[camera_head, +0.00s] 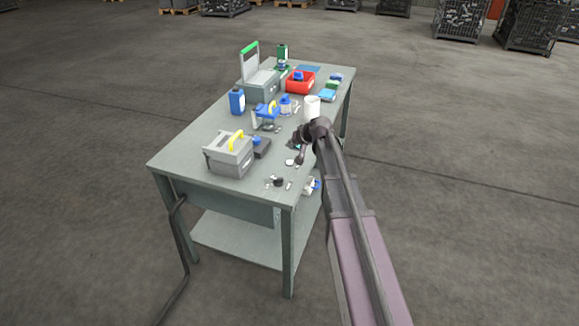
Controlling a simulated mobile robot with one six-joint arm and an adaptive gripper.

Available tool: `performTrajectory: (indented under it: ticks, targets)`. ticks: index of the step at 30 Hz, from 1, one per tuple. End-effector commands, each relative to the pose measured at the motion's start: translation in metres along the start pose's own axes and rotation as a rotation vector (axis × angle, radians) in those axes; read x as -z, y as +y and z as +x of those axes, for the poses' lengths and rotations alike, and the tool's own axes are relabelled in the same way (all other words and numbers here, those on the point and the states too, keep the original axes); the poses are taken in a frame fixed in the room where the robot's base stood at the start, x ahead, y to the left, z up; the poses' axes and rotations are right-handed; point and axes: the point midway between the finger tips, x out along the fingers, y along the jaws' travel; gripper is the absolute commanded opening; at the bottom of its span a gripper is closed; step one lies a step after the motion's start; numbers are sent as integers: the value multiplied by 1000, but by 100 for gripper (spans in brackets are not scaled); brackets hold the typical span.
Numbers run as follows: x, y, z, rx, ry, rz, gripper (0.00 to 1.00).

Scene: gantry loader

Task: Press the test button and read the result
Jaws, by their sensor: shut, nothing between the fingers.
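No test button or result display can be made out at this size. A grey box with a yellow handle (229,157) stands at the near left of the workbench (178,158). A grey-green box with a raised panel and green top (261,87) stands farther back. I cannot tell which of them, if either, carries the button. My gripper (298,161) is shut and empty, low over the right side of the bench, to the right of the grey box and apart from it. My arm hides part of the bench's right edge.
A small dark block (261,148) sits beside the grey box. Small parts (278,181) lie near the front corner. The front-left bench top is clear.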

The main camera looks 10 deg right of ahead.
Motion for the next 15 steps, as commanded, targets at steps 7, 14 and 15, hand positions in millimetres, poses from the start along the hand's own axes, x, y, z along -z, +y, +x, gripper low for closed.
performTrajectory:
  ticks: [7,14,15]
  targets:
    - [-13,13,18,0,0,0,0]
    - [-22,22,30,0,0,0,0]
    - [-23,23,31,0,0,0,0]
